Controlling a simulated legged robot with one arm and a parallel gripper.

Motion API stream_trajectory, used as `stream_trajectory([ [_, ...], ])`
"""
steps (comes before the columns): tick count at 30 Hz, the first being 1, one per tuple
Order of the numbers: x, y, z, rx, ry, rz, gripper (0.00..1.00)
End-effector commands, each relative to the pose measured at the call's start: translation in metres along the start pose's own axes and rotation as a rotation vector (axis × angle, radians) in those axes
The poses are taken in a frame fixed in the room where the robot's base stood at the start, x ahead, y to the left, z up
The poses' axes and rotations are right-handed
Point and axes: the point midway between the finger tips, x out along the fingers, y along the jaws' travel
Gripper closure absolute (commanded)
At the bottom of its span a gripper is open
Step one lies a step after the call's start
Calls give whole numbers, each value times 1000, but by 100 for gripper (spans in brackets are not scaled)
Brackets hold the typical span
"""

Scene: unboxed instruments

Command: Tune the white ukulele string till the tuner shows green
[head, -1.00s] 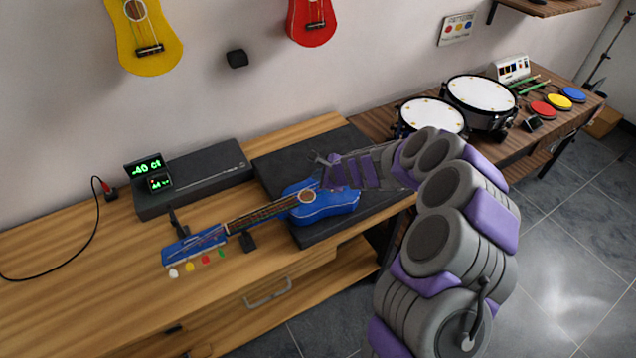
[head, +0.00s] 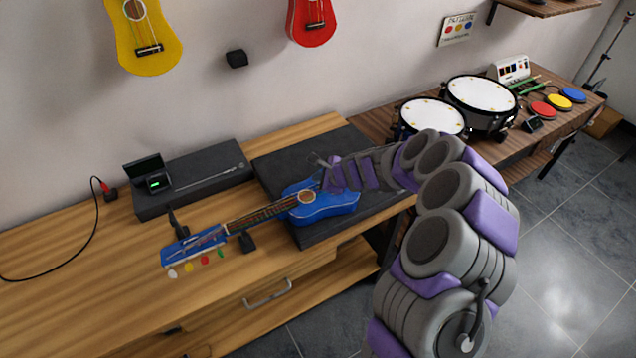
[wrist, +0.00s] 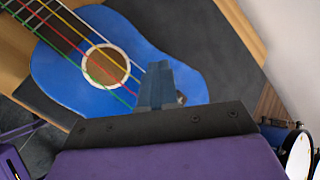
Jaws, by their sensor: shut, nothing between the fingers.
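The blue ukulele (head: 325,207) lies with its body at the edge of a dark mat and its neck pointing left. Its white peg (head: 173,274) is the outermost of the coloured pegs at the headstock (head: 193,246). The tuner (head: 157,183) sits on a black case; its small screen glows green, too small to read, and its upper panel is dark. My gripper (head: 322,161) is shut and empty, above the body's far side. In the wrist view, my gripper (wrist: 157,75) appears over the blue body (wrist: 145,50), right of the coloured strings; contact cannot be told.
The black case (head: 205,175) stands behind the neck. Dark supports (head: 247,241) stand beside the neck. Drums (head: 480,95) and coloured pads (head: 543,109) are on the right bench. Yellow (head: 148,35) and red ukuleles hang on the wall.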

Motion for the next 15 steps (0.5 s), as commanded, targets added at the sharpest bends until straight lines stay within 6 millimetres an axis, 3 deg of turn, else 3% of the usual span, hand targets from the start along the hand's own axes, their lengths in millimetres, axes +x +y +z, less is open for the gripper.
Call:
stream_trajectory([
  [15, -12, -8, 7, 0, 0, 0, 100],
])
